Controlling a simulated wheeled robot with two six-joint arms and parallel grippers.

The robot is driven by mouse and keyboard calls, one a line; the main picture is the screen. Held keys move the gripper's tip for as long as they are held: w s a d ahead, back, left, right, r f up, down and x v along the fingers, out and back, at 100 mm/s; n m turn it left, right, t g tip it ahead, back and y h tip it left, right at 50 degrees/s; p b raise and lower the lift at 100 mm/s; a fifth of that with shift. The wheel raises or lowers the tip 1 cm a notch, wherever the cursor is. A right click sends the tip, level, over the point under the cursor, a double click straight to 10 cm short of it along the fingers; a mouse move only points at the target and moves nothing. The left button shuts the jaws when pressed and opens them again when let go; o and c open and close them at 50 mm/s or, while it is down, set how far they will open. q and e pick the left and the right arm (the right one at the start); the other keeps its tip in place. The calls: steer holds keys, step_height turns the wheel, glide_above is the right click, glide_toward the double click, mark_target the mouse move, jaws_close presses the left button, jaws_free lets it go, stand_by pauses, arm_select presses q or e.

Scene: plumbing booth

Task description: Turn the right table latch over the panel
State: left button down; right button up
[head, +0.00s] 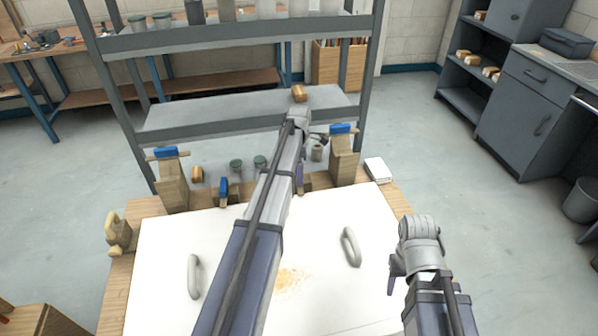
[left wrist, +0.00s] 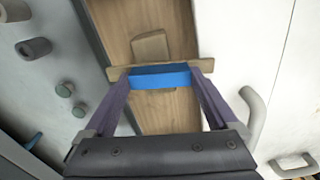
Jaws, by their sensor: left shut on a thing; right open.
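The right table latch, a blue block with a wooden bar (left wrist: 160,77), sits on the wooden strip beside the white panel (left wrist: 235,50). My left gripper (left wrist: 160,85) is shut on it, one finger on each side. In the head view my left arm crosses the panel (head: 160,250) to the table's back edge. There the left gripper (head: 300,182) points down and mostly hides the latch. I cannot tell how far its bar overlaps the panel. A similar blue latch (head: 223,187) stands to the left. My right gripper (head: 398,270) is open and empty at the panel's right edge.
Two tall wooden posts with blue tops, left (head: 172,185) and right (head: 343,158), flank the back edge. Two grey handles, left (head: 194,277) and right (head: 350,247), rise from the panel. A metal shelf rack (head: 230,40) stands behind. A white box (head: 377,170) lies at the back right.

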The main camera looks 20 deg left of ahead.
stand_by(0.5)
arm_select(q)
jaws_free()
step_height(320, 180, up, 8)
steer(key=p, duration=0.8)
steer(key=shift+f, duration=0.1)
arm_select(e)
step_height(320, 180, up, 8)
steer(key=shift+f, duration=0.15)
